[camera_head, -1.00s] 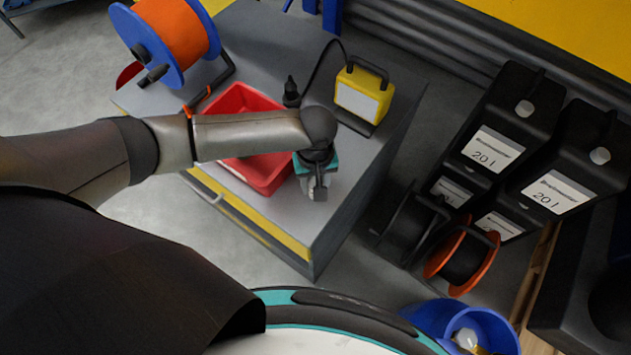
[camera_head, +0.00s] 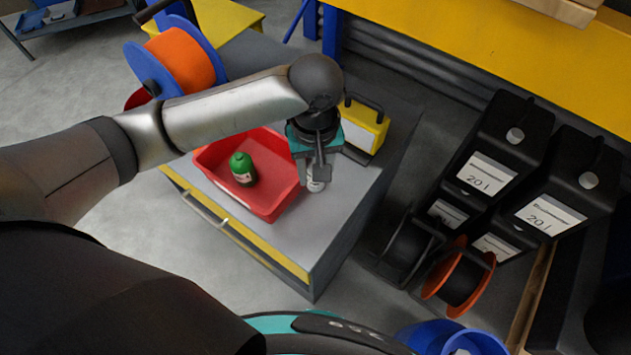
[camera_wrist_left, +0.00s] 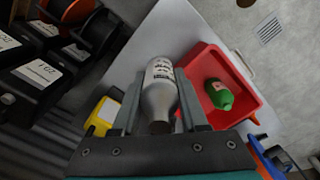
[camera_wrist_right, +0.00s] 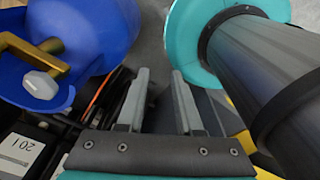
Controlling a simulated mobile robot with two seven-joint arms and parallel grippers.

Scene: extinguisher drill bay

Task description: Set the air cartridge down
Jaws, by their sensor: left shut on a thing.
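In the head view the cartridge (camera_head: 316,184) hangs below my left gripper (camera_head: 316,172), over the grey top of the cabinet (camera_head: 285,232), right of the red tray. I cannot tell whether its base touches the top. My right gripper (camera_wrist_right: 160,78) is open and empty in the right wrist view; it is out of the head view.
A yellow lamp (camera_head: 365,124) stands behind the gripper. An orange cable reel (camera_head: 180,60) is at the back left. The cabinet top is clear towards its front corner. Black canisters (camera_head: 490,165) stand right.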

